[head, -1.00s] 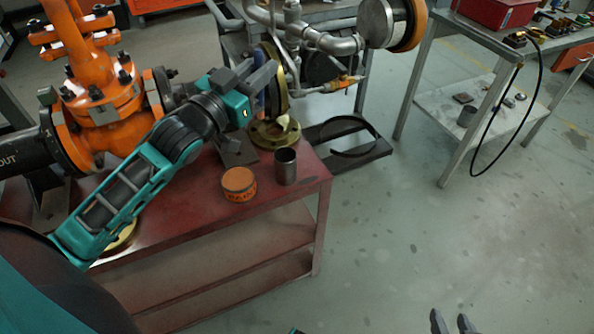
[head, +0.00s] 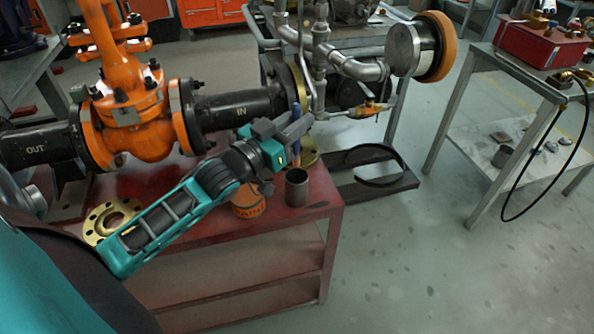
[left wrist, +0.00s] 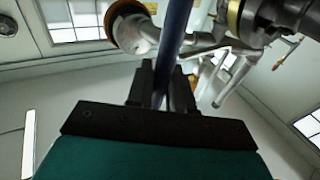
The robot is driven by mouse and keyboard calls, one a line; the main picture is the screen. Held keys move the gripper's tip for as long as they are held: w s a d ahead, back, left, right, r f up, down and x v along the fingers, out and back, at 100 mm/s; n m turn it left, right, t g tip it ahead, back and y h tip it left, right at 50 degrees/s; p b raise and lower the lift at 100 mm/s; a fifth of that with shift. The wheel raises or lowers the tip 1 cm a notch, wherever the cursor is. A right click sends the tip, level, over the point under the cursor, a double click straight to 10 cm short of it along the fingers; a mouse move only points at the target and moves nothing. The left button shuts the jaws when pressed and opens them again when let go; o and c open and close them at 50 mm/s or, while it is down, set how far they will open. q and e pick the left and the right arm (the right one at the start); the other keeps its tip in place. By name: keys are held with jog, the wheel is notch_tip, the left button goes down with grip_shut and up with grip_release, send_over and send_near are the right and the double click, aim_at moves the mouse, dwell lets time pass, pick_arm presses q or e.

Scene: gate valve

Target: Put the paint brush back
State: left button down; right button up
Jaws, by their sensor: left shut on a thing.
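My left gripper (head: 290,132) is shut on the paint brush (head: 296,157), whose blue handle shows beside the fingers, just above the metal cup (head: 297,190). The left wrist view shows the blue shaft of the brush (left wrist: 176,35) rising between the two dark fingers (left wrist: 162,88). The grey, open-topped cup stands upright on the red bench's front right corner. Whether the brush's lower end is inside the cup or behind its rim I cannot tell. The bristles are not clearly seen. My right gripper is out of view.
An orange paint tin (head: 249,204) stands left of the cup, partly behind my left arm. The orange gate valve (head: 130,115) with black pipes fills the left of the red bench (head: 200,262). A brass flange (head: 108,218) lies near my arm.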

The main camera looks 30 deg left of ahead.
aim_at(297, 165)
pick_arm(q)
notch_tip(297, 165, down, 7)
jog(key=shift+r+b, duration=0.2)
jog(key=shift+b, duration=0.5)
notch_tip(297, 165, down, 4)
jog(key=shift+r+b, duration=0.1)
jog(key=shift+b, duration=0.6)
jog(key=shift+f, duration=0.3)
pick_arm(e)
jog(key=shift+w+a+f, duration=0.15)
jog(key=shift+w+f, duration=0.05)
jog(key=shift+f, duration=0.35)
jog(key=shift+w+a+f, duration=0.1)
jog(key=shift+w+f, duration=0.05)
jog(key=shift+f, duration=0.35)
pick_arm(q)
jog(key=shift+f, duration=0.15)
jog(key=c, duration=1)
grip_release()
